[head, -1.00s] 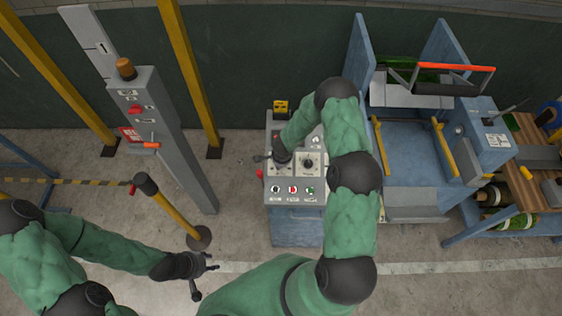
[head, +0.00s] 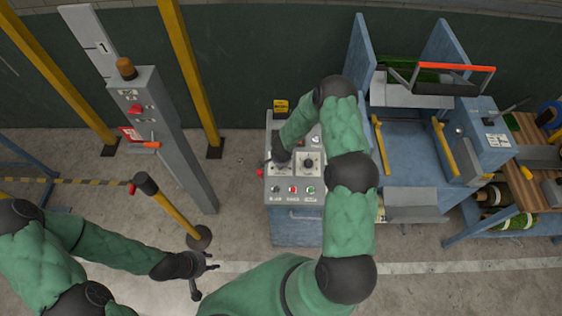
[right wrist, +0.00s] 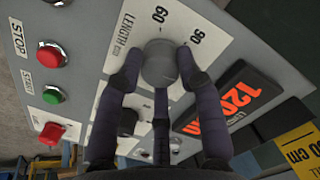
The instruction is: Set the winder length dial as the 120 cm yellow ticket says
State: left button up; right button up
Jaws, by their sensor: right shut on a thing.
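The grey length dial (right wrist: 160,66) sits on a white plate marked "LENGTH cm", with 60 and 90 showing. My right gripper (right wrist: 160,74) is shut around this knob, with fingers on both sides; they hide part of the scale. A black display (right wrist: 232,98) beside it shows orange digits that look like 120. The yellow ticket (right wrist: 302,150) is cut off at the right edge; "0 cm" is legible. In the head view the ticket (head: 281,106) stands at the console's back edge. My left gripper (head: 205,277) is open and empty over the floor at lower left.
The console (head: 297,215) has red and green buttons on its front. A yellow post (head: 172,212) and a grey pillar (head: 165,135) stand left of it. The blue winder frame (head: 405,150) stands right, beside a bench (head: 520,200) with rolls beneath.

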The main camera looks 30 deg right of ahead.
jog(key=shift+s+a+f, duration=0.1)
jog(key=shift+a, duration=0.25)
jog(key=o, duration=1.1)
jog(key=shift+o, duration=0.2)
jog(key=shift+a, duration=0.1)
jog(key=shift+d+r, duration=0.2)
jog(key=shift+r, duration=0.1)
jog(key=v, duration=1.1)
jog(key=shift+a+r, duration=0.25)
jog(key=shift+s, duration=0.1)
